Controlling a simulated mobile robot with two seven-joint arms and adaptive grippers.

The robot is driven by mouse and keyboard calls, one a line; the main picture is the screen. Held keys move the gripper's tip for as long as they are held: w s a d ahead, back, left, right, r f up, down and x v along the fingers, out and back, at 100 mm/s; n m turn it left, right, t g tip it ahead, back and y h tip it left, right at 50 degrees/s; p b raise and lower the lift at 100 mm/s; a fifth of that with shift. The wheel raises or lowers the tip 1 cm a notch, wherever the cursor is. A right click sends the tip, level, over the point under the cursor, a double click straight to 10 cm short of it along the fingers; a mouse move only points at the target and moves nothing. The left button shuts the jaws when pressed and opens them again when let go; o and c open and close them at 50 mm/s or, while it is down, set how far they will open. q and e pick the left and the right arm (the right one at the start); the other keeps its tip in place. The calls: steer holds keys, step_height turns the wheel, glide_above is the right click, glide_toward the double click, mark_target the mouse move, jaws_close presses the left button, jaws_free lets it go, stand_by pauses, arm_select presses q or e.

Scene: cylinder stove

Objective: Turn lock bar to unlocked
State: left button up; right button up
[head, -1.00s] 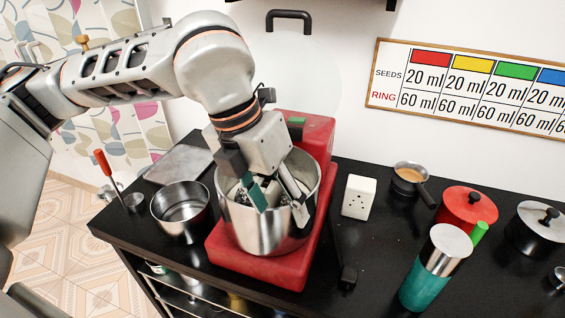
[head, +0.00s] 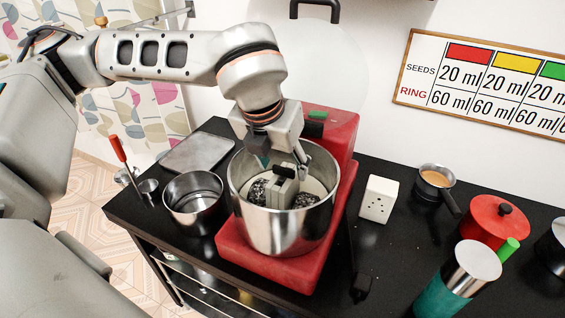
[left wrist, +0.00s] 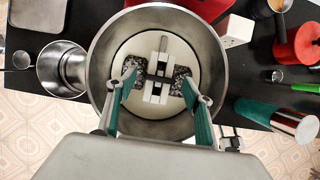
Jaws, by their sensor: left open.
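A steel pot (head: 283,233) stands on a red base (head: 270,262). Inside it is a pale disc with dark speckled stones and a grey block (head: 281,190) with a dark top. In the left wrist view, the block appears as a white piece with a dark-and-grey bar (left wrist: 161,58) running up the picture; this looks like the lock bar, but I cannot tell its lock state. My left gripper (head: 283,155) is open and empty over the pot's rear side. In the left wrist view, its teal-padded fingers (left wrist: 158,85) are spread either side of the block, apart from it. My right gripper is out of view.
A small steel pot (head: 195,203) and a flat grey plate (head: 197,152) are left of the base. A white socket box (head: 378,199), a coffee portafilter (head: 435,182), a red pot (head: 493,222) and a teal-and-steel cylinder (head: 458,282) are on the right of the black table.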

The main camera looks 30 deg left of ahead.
arm_select(q)
steer(key=shift+w+f, duration=0.1)
steer(key=shift+f, duration=0.2)
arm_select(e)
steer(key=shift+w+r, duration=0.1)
arm_select(q)
steer(key=c, duration=1.1)
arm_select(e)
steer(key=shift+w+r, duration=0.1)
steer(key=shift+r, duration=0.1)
